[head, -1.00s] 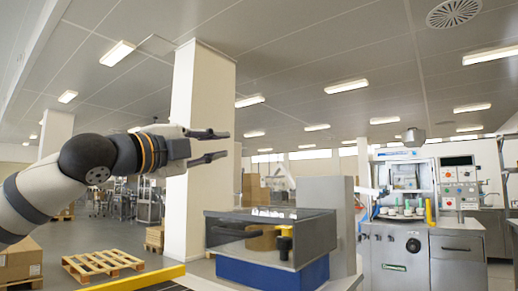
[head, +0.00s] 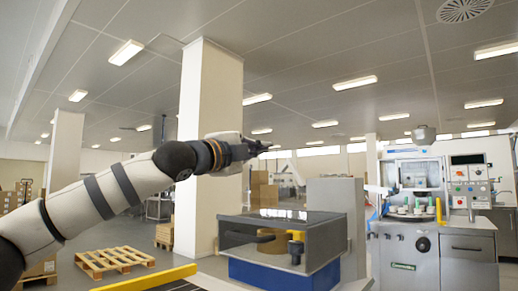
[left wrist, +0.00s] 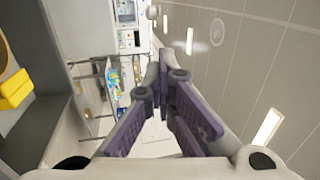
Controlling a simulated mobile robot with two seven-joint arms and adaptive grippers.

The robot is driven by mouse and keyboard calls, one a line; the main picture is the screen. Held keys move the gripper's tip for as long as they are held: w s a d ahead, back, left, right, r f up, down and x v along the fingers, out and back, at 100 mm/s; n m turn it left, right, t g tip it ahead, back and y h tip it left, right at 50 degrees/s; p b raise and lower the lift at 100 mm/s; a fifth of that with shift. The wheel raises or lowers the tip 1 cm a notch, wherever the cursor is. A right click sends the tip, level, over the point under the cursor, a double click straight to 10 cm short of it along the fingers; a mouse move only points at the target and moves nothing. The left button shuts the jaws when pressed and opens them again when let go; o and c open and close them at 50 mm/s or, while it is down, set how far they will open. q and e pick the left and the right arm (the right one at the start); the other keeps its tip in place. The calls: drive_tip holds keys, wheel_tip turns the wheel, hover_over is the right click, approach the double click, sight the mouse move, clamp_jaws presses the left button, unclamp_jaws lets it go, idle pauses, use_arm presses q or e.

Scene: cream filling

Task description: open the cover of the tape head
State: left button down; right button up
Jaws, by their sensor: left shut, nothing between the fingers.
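The tape head (head: 285,238) stands in the middle right of the head view, a box with dark clear panels on a blue base. Its flat top cover (head: 285,215) looks down. A brown tape roll (head: 274,243) and a yellow part (head: 296,247) show at it; a brown round edge (left wrist: 5,55) and a yellow block (left wrist: 14,90) show at the left of the left wrist view. My left gripper (head: 268,147) is shut and empty, above the tape head and apart from it. Its fingertips (left wrist: 162,68) meet in the left wrist view. My right gripper is not in view.
A grey cabinet (head: 338,200) stands right behind the tape head. A filling machine (head: 410,220) stands farther right. A yellow bar (head: 150,278) crosses the lower front. A pallet (head: 115,261) lies on the floor, and a white pillar (head: 210,130) rises behind my arm.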

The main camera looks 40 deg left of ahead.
use_arm(q)
drive_tip(key=c, duration=1.9)
unclamp_jaws()
drive_tip(key=shift+s, duration=0.1)
drive_tip(key=v, duration=1.1)
drive_tip(key=shift+s, duration=0.4)
